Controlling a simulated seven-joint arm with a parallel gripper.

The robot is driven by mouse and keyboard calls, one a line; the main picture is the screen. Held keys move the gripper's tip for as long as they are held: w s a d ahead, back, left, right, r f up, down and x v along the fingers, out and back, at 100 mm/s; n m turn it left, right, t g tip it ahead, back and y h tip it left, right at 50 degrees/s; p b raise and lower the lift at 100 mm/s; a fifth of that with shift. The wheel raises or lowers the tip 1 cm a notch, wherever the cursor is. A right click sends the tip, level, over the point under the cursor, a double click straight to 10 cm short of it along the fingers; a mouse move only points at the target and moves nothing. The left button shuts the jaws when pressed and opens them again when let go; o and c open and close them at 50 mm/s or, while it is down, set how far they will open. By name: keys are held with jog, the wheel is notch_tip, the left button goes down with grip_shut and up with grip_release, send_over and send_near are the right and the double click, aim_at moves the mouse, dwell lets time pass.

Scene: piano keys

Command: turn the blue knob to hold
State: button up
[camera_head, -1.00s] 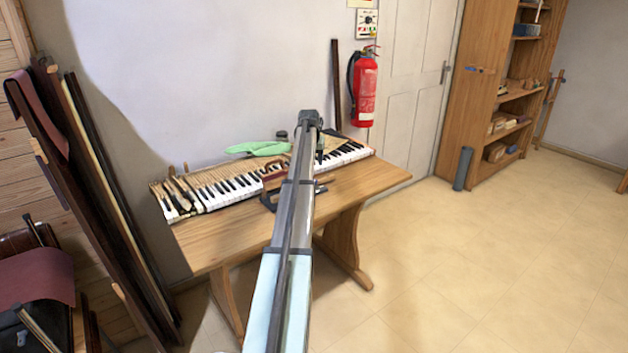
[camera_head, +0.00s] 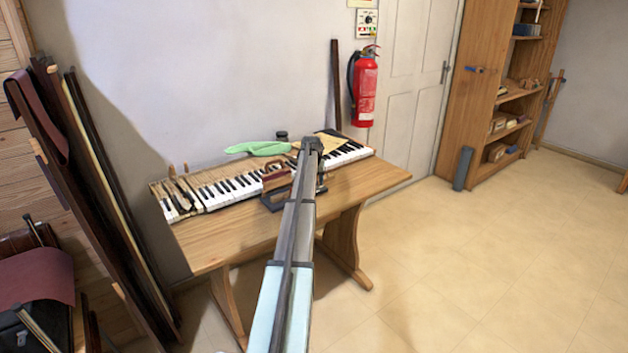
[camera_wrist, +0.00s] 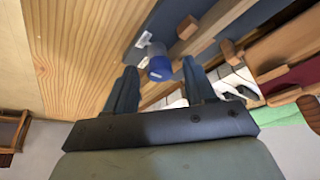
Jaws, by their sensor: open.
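The blue knob (camera_wrist: 159,69) shows in the wrist view as a short cylinder on the end of a dark grey-blue base (camera_wrist: 172,20). A small white patch (camera_wrist: 143,40) sits beside it; its marking is too small to read. My gripper (camera_wrist: 159,65) is open, with one dark finger on each side of the knob in the picture. I cannot tell whether either finger touches it. In the head view the base (camera_head: 272,203) stands on the table near the keyboard, and my arm hides the knob and most of the gripper.
A wooden table (camera_head: 225,238) carries the piano keyboard (camera_head: 232,188), a green cloth (camera_head: 258,148) and a reddish-brown wooden block (camera_head: 275,178) by the base. A fire extinguisher (camera_head: 364,90) hangs behind. Dark boards (camera_head: 95,180) lean at the left. The table's front right is clear.

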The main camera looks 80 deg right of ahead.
grip_shut()
dwell(0.6)
jog(key=shift+n, duration=0.3)
jog(key=n+t, duration=0.1)
jog(key=n, duration=0.2)
jog(key=shift+s+d+n+t, duration=0.1)
jog(key=shift+s+n+t, duration=0.1)
jog(key=shift+n+t, duration=0.2)
jog(key=n, duration=0.2)
jog(key=n+t+y, duration=0.1)
jog(key=n, duration=0.1)
jog(key=shift+s+d+n, duration=0.15)
jog(key=shift+n, duration=0.15)
jog(key=n, duration=0.2)
jog(key=n+t+y, duration=0.1)
jog(key=n, duration=0.1)
jog(key=shift+d+y, duration=0.15)
jog(key=shift+y, duration=0.15)
jog(key=shift+s+d+n+t+y, duration=0.15)
jog(key=shift+n+y, duration=0.3)
jog(key=shift+n, duration=0.8)
jog(key=shift+w+a+n+t+y, duration=0.1)
jog(key=shift+n+t+y, duration=0.25)
jog(key=shift+n, duration=0.9)
